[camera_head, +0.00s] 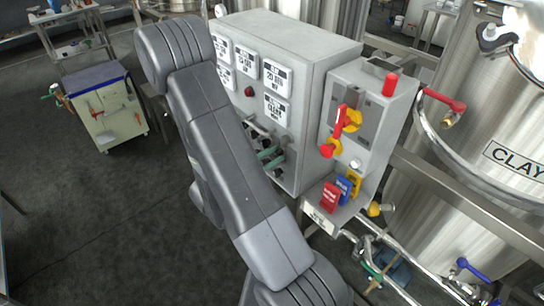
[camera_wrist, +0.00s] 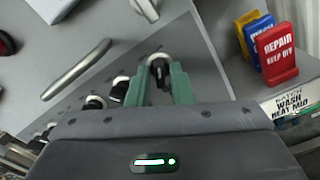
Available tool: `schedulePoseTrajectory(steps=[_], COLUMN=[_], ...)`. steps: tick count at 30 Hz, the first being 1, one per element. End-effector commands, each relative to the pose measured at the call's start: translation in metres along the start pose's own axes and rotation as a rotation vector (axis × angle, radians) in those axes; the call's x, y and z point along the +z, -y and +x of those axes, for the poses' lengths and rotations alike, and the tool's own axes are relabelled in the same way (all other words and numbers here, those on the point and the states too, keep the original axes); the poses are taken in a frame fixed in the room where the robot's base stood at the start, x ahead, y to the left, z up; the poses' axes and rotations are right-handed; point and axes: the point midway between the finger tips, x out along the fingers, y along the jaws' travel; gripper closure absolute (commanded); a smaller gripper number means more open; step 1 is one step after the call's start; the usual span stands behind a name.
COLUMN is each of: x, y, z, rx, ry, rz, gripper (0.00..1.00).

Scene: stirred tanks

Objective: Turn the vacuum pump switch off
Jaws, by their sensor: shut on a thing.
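My gripper (camera_wrist: 160,74) has green fingers, one on each side of a black switch (camera_wrist: 160,68) with a bright metal collar on the grey control cabinet. The fingers are shut on it. In the head view my green fingers (camera_head: 269,156) show at the low front of the cabinet (camera_head: 310,90), partly behind my arm.
A metal handle (camera_wrist: 76,70) sticks out left of the switches. Red, blue and yellow tags (camera_wrist: 278,54) stand on a ledge at right. A side box (camera_head: 365,115) has red and yellow levers. A steel tank (camera_head: 490,110) is at right; open floor (camera_head: 110,220) lies left.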

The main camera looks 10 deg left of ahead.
Motion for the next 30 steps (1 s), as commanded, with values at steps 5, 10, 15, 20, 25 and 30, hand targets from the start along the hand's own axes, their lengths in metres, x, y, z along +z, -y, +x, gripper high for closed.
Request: schedulePoseTrajectory(steps=[5, 10, 15, 20, 25, 30], x=[0.0002, 0.0005, 0.0009, 0.0014, 0.0015, 0.0015], y=[0.0000, 0.0000, -0.0001, -0.0004, -0.0005, -0.0006], z=[0.0000, 0.0000, 0.0000, 0.0000, 0.0000, -0.0001], rx=[0.000, 0.000, 0.000, 0.000, 0.000, 0.000], ry=[0.000, 0.000, 0.000, 0.000, 0.000, 0.000], rz=[-0.084, -0.215, -0.375, -0.527, -0.682, -0.816], gripper=[1.00, 1.00, 1.00, 1.00, 1.00, 1.00])
